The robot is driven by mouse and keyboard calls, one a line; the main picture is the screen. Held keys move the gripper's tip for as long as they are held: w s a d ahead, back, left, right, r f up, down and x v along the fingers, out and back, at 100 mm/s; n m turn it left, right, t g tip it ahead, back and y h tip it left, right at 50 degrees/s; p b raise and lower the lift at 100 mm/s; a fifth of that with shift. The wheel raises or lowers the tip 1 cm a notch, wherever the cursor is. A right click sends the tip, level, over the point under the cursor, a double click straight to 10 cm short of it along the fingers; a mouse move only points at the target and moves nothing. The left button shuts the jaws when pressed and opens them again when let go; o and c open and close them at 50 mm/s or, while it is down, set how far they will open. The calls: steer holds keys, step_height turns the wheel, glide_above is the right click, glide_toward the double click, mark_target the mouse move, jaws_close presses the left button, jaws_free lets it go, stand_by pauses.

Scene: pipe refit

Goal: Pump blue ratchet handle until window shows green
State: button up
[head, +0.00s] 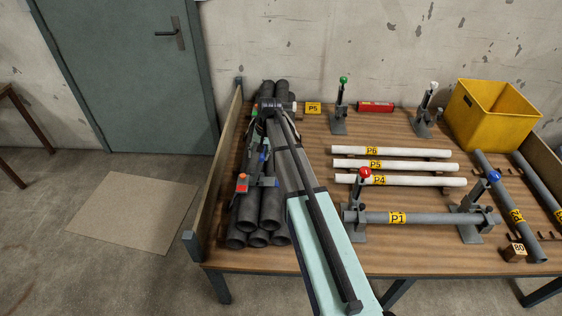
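The blue ratchet handle (486,186) has a round blue knob and leans up to the right from a grey stand (468,226) at the right end of the grey pipe P1 (430,217). I cannot make out a window or its colour on that stand. My gripper (257,183) hangs over the stacked dark pipes at the left of the table, far to the left of the blue handle and not touching it. It is small and partly lost against the pipes, so its finger gap is unclear.
A red-knobbed handle (363,180) stands at P1's left end. White pipes (395,165) lie behind P1. Green-knobbed (341,95) and white-knobbed (428,103) handles stand at the back, near a yellow crate (482,123). Grey pipes (505,205) lie at the right.

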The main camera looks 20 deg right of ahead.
steer(key=a, duration=0.1)
steer(key=w+a, duration=0.1)
steer(key=a, duration=0.1)
steer(key=shift+w, duration=0.15)
stand_by(0.4)
steer(key=a, duration=0.1)
steer(key=w+a, duration=0.1)
steer(key=a, duration=0.1)
steer(key=shift+w+f, duration=0.15)
steer(key=shift+f, duration=0.2)
steer(key=shift+d, duration=0.1)
steer(key=d, duration=0.1)
steer(key=s+d, duration=0.1)
steer(key=d, duration=0.1)
steer(key=shift+s+r, duration=0.15)
steer(key=shift+r, duration=0.2)
